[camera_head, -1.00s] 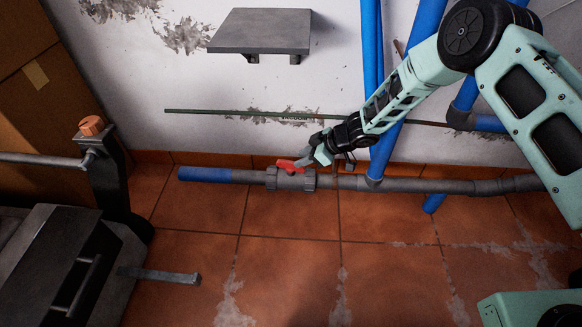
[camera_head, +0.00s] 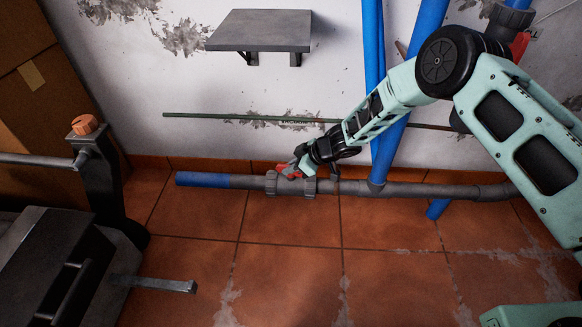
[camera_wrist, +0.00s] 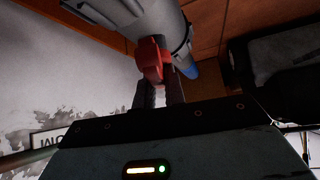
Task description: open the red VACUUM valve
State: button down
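The red valve handle (camera_head: 281,168) sits on a grey valve body (camera_head: 290,185) in the low pipe along the wall. My gripper (camera_head: 299,163) is at the handle from above and right, covering part of it. In the wrist view, the red handle (camera_wrist: 153,62) shows between and just beyond my two dark fingertips (camera_wrist: 160,92), below the grey valve body (camera_wrist: 125,14). The fingers are apart with red between them; whether they press on it is unclear. The handle's exact angle is partly hidden.
A thin green pipe (camera_head: 240,118) with small lettering runs along the wall above. Blue upright pipes (camera_head: 388,145) stand right of the valve, behind my arm. A grey shelf (camera_head: 260,32) is above. Dark machinery (camera_head: 50,262) stands at left. The tiled floor (camera_head: 290,270) in front is clear.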

jog(key=shift+r+n+p, duration=0.2)
jog(key=shift+n+p, duration=0.1)
jog(key=shift+p, duration=0.3)
jog(key=shift+n+g+p, duration=0.4)
jog(key=shift+p, duration=0.05)
jog(key=shift+f+n+g, duration=0.2)
jog(key=shift+n+g, duration=0.5)
jog(key=shift+n, duration=0.1)
jog(key=c, duration=1.5)
grip_release()
